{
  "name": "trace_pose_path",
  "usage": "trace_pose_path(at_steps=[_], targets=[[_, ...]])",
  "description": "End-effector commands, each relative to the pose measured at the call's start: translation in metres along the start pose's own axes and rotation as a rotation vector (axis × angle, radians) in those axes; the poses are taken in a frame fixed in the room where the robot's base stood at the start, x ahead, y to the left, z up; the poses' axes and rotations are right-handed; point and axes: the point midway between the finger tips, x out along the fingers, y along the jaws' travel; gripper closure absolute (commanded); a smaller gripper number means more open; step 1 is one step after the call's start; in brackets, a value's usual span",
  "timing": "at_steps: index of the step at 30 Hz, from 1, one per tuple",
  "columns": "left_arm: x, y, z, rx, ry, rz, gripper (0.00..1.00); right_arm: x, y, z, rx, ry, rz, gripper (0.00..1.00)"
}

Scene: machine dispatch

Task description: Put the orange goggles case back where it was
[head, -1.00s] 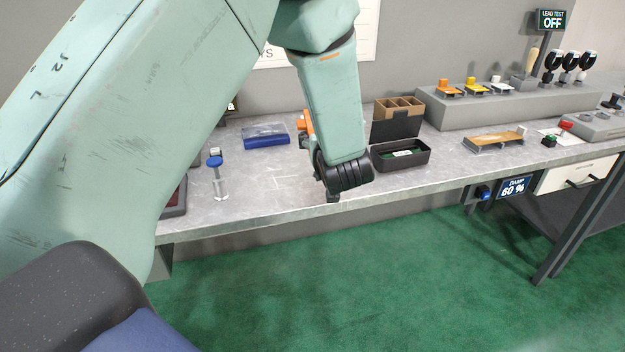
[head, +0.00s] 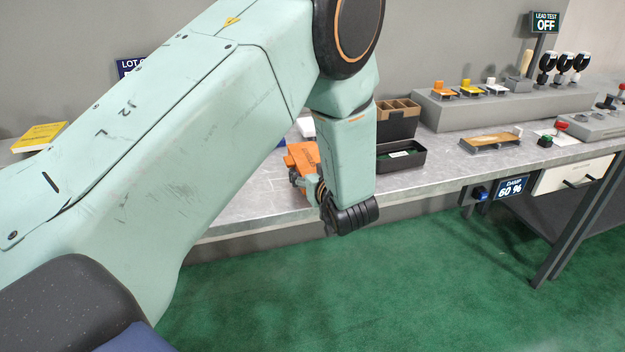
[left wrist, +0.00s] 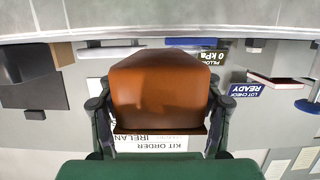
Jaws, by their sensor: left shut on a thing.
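The orange goggles case (head: 301,156) is in my left gripper (head: 309,184), above the bench near its front edge in the head view. Part of the case is hidden behind my arm. In the left wrist view the case (left wrist: 160,88) fills the space between the two fingers of my left gripper (left wrist: 157,106), one on each side of it. I cannot tell how far above the bench top it is. My right gripper is not in view.
The grey bench (head: 245,205) runs along the wall. A black open bin (head: 410,163) and a brown divided box (head: 398,108) stand right of my gripper. A wooden-topped fixture (head: 490,142) lies farther right. A yellow item (head: 40,137) is at far left.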

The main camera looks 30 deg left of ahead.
Motion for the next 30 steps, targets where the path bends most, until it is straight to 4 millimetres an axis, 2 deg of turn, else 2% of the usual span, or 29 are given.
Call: trace_pose_path(at_steps=[1,3,14,15,22,30], targets=[[0.0030,0.0001,0.0091,0.001,0.001,0.000,0.80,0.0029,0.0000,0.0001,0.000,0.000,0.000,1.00],[0.0047,0.0003,0.0138,0.000,0.003,0.000,0.80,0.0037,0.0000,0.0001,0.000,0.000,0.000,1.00],[0.0054,0.0003,0.0167,0.000,0.003,0.001,0.80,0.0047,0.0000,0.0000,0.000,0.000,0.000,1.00],[0.0053,0.0000,0.0170,0.000,0.001,0.000,0.32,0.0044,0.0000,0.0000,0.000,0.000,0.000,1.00],[0.0052,0.0001,0.0166,0.000,0.001,0.000,0.13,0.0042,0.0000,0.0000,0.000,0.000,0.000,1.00],[0.0051,0.0001,0.0165,0.000,0.001,0.000,0.12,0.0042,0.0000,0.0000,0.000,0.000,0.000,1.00]])
